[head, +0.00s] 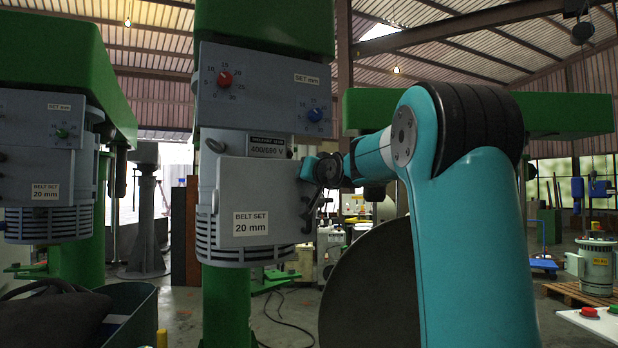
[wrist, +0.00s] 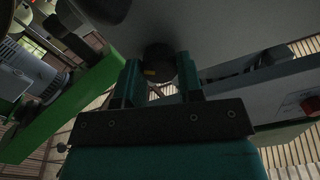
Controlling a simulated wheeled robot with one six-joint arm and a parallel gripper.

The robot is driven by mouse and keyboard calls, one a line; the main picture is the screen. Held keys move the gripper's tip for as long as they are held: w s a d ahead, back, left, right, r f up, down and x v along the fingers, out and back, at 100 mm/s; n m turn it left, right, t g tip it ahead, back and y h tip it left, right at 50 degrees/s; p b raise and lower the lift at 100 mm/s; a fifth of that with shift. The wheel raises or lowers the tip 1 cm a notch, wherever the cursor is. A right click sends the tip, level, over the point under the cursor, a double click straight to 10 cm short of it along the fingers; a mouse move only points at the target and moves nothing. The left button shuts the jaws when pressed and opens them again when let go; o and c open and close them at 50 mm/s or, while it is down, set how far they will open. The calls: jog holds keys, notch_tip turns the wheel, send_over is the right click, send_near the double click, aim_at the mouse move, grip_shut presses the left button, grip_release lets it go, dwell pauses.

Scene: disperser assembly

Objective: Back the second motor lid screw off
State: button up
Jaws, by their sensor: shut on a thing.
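My gripper (wrist: 159,82) has its two teal fingers on either side of a dark round screw head (wrist: 158,60) with a small yellow mark. It is shut on this head, which sits against a grey surface. I take it for the motor lid screw; the frames do not show which one it is. In the head view my arm reaches to the right edge of the grey motor lid (head: 243,188) on the middle machine. The lid bears a "BELT SET 20 mm" label. The screw is hidden there, and the fingertips cannot be made out clearly.
Above the lid is a "400/690 V" plate (head: 270,146) and a panel with a red knob (head: 225,79) and a blue knob (head: 315,115). A similar green machine (head: 45,150) stands at left. A motor on a pallet (head: 597,264) stands at far right.

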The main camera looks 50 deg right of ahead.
jog(key=shift+f, duration=0.1)
jog(key=o, duration=0.9)
jog(key=shift+b+v, duration=6.55)
jog(key=shift+v, duration=2.1)
jog(key=shift+d, duration=0.1)
